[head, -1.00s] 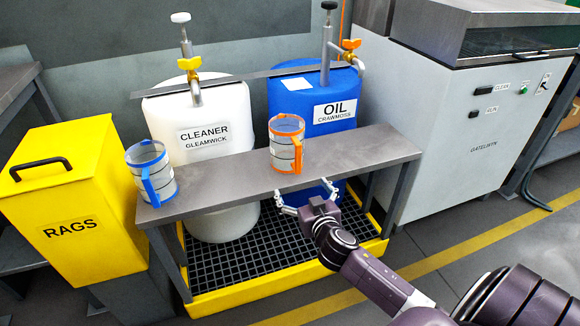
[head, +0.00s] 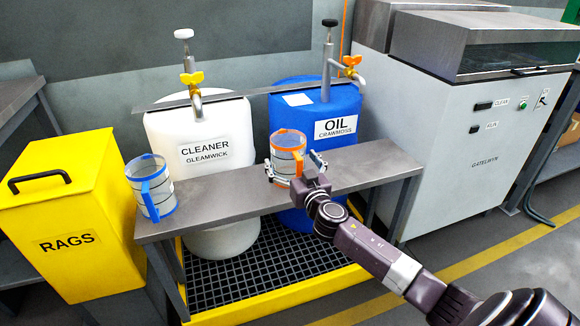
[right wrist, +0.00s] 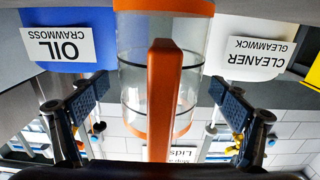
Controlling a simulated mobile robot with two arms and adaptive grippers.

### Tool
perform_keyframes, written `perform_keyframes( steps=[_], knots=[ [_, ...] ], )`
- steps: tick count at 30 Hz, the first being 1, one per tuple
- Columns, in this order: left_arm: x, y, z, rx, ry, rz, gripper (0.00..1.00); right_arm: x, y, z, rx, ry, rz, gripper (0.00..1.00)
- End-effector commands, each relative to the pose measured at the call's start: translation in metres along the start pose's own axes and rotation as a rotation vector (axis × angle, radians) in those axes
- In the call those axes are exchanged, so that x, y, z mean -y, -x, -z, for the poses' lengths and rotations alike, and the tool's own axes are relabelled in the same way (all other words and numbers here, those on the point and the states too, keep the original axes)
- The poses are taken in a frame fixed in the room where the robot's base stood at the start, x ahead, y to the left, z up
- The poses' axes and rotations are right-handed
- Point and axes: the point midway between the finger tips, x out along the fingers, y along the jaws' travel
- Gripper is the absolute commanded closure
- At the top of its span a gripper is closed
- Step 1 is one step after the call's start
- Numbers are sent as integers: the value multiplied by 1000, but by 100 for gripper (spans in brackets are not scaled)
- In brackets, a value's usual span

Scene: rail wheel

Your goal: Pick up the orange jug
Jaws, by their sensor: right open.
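The orange jug (head: 288,152) is a clear measuring jug with an orange rim and handle. It stands upright on the grey bench (head: 225,203), in front of the blue oil drum. My right gripper (head: 292,172) is open, with its fingers on either side of the jug. In the right wrist view, which is upside down, the orange handle (right wrist: 161,100) is between the spread finger pads, with a gap on each side. A similar blue-trimmed jug (head: 151,187) stands at the bench's left end. My left gripper is not in view.
A white cleaner drum (head: 205,160) and the blue oil drum (head: 318,115) with taps stand behind the bench. A yellow rags bin (head: 68,220) is at the left. A grey cabinet (head: 460,125) is at the right. The bench between the jugs is clear.

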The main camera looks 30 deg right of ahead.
Motion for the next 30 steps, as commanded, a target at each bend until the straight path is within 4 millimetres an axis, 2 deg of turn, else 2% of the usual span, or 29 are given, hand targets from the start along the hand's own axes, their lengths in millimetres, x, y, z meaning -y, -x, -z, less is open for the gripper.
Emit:
perform_keyframes(
  steps=[3, 11, 24, 30],
  knots=[
    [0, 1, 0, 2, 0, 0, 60, 0, -7, 0, 0, 1, 0, 8],
    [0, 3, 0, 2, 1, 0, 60, 0, -8, 0, 1, 0, 0, 8],
    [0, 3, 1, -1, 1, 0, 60, 0, -8, 0, 1, 0, -1, 56],
    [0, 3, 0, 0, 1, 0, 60, 0, -8, 1, -1, 0, -1, 57]
  ],
)
